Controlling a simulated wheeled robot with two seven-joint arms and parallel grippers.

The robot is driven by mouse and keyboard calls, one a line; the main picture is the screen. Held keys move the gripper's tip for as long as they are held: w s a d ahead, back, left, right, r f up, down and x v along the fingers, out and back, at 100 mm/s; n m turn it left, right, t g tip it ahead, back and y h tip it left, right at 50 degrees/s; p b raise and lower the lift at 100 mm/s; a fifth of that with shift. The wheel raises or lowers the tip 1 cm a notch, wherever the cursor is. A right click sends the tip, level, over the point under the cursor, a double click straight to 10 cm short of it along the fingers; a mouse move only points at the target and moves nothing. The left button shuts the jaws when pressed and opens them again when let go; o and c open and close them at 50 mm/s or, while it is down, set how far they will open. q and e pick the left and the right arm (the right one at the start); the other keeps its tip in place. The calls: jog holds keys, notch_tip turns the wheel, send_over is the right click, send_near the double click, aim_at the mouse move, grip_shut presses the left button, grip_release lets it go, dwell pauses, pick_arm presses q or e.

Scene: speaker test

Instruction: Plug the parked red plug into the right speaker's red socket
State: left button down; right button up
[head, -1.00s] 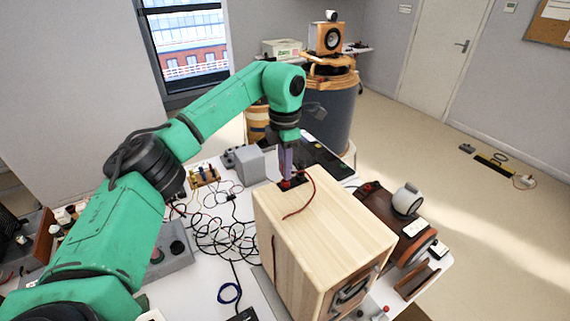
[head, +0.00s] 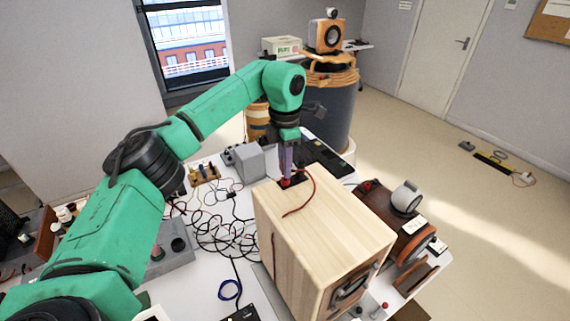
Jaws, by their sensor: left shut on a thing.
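My left gripper (head: 286,178) points down at this panel and is shut on a red plug (head: 285,183). A red cable (head: 309,194) runs from there and curls over the speaker's top. The fingers hide most of the plug, and I cannot tell whether it sits in a socket. My right gripper is not in view.
Tangled black and red cables (head: 215,230) lie left of the speaker. A grey box (head: 252,163) stands behind it. A brown unit with a small white round device (head: 406,198) stands to its right. A second speaker (head: 327,36) sits farther back on a barrel.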

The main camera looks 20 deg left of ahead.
pick_arm(q)
jog(key=shift+f+b, duration=0.3)
jog(key=shift+f, duration=0.6)
dwell(0.5)
jog(key=c, duration=0.7)
grip_release()
